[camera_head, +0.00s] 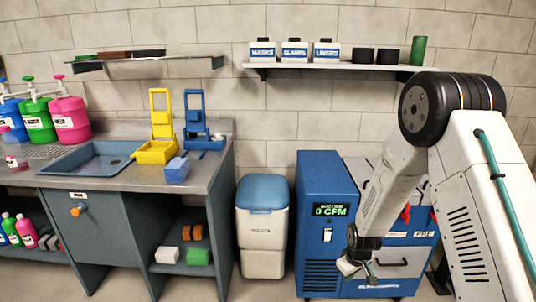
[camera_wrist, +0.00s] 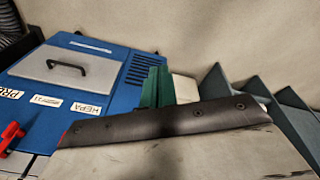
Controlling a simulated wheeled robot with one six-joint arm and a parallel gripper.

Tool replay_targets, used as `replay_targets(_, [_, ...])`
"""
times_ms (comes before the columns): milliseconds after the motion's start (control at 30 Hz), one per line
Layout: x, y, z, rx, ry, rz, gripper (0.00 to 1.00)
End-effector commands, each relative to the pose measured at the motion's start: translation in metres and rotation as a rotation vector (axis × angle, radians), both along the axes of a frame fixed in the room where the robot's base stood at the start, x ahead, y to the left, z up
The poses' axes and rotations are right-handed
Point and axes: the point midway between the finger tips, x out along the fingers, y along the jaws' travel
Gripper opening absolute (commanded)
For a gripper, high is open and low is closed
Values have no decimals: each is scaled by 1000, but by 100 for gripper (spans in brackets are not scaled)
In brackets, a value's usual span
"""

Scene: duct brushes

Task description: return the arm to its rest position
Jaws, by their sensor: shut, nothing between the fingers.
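My gripper (camera_head: 362,274) hangs at the low end of my arm in the head view, in front of the blue cabinet machine. It is shut and holds nothing. My arm folds down from a black elbow joint at the upper right. The blue machine (camera_head: 312,226) carries a display reading "0 CFM".
A counter with a blue sink (camera_head: 92,158) stands at the left, with a yellow holder (camera_head: 156,150) and a blue holder (camera_head: 203,140) on it. A blue-lidded bin (camera_head: 262,230) stands between counter and machine. A wall shelf (camera_head: 330,67) with boxes runs behind my arm.

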Motion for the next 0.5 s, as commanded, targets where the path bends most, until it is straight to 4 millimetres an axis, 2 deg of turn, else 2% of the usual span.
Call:
replay_targets(33, [-10, 0, 28, 6, 31, -35, 0])
replay_targets(100, [-30, 0, 60, 14, 87, -87, 0])
replay_targets(267, [-78, 0, 132, 17, 197, -197, 0])
replay_targets(500, [-158, 0, 226, 7, 313, -335, 0])
